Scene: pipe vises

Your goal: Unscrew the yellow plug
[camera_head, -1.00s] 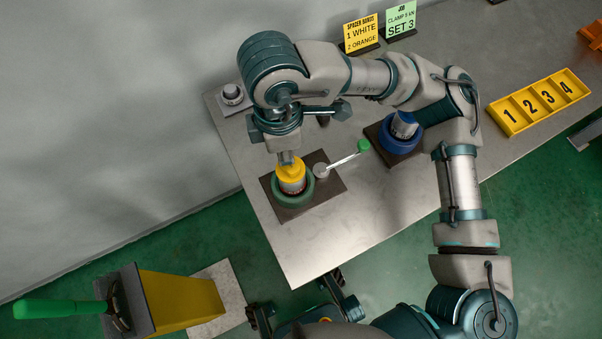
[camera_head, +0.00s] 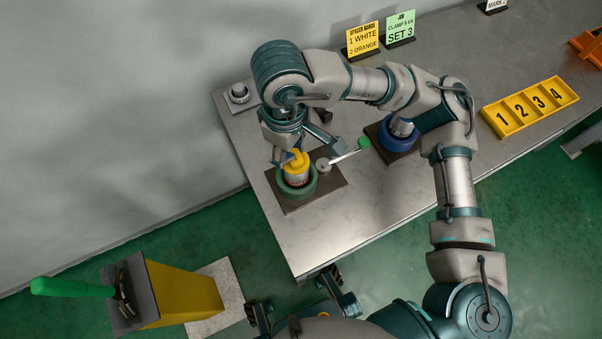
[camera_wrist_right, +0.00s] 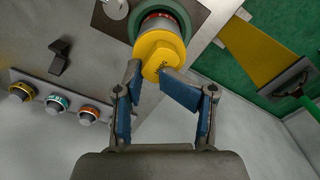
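The yellow plug (camera_head: 296,163) sits upright on a short pipe held in the green round vise (camera_head: 312,187). In the right wrist view the plug (camera_wrist_right: 158,50) shows a raised tab pointing toward my fingers. My right gripper (camera_wrist_right: 150,78) is open, its blue-padded fingers spread near the tab. I cannot tell whether either finger touches it. In the head view my right gripper (camera_head: 298,146) is over the plug, with one finger on each side. What appears to be my left gripper (camera_head: 299,300) is low at the bottom edge, fingers apart and empty.
A lever with a green knob (camera_head: 364,143) reaches from beside the green vise toward the blue vise (camera_head: 398,142). A numbered yellow tray (camera_head: 530,106) lies on the right of the table. A yellow stand with a green handle (camera_head: 72,288) is at lower left.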

